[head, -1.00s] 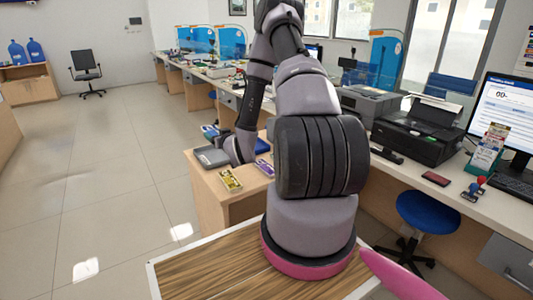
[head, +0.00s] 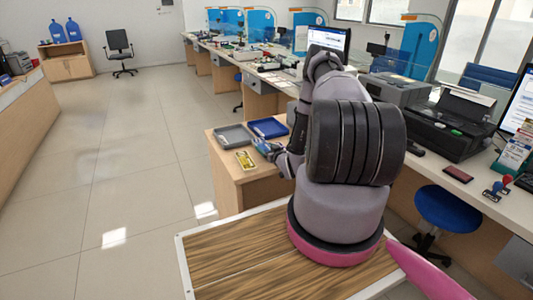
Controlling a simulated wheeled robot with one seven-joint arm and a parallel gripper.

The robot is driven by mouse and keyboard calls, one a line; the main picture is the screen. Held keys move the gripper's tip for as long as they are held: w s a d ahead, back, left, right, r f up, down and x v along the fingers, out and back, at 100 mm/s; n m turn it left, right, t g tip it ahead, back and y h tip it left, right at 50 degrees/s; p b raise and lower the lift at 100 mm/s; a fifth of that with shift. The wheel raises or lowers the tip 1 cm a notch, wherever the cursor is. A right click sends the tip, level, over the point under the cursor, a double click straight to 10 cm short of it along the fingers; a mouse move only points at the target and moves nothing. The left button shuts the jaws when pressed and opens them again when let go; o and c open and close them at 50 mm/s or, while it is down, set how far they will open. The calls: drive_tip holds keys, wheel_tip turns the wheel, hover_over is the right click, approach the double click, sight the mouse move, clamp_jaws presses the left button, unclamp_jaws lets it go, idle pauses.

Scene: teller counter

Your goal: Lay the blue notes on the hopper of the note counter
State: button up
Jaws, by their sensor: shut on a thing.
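My gripper (head: 268,151) is at the left of my arm, above the front part of a low wooden cabinet (head: 240,187). It is small in the view and partly hidden by my own wrist. A bluish thing shows at its fingers; it looks like the blue notes (head: 261,144), held clear of the cabinet top as far as I can see. I cannot pick out the note counter or its hopper with certainty; my arm covers part of the counter.
A yellow note bundle (head: 245,161), a grey tray (head: 234,137) and a blue tray (head: 268,128) are on the cabinet. A black printer (head: 447,126), a grey machine (head: 397,89) and a dark red pad (head: 457,174) stand on the long counter. A blue stool (head: 446,207) is below. The left floor is clear.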

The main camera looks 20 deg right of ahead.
drive_tip(key=shift+f, duration=1.3)
drive_tip(key=shift+f, duration=0.1)
drive_tip(key=o, duration=1.2)
drive_tip(key=shift+a, duration=0.1)
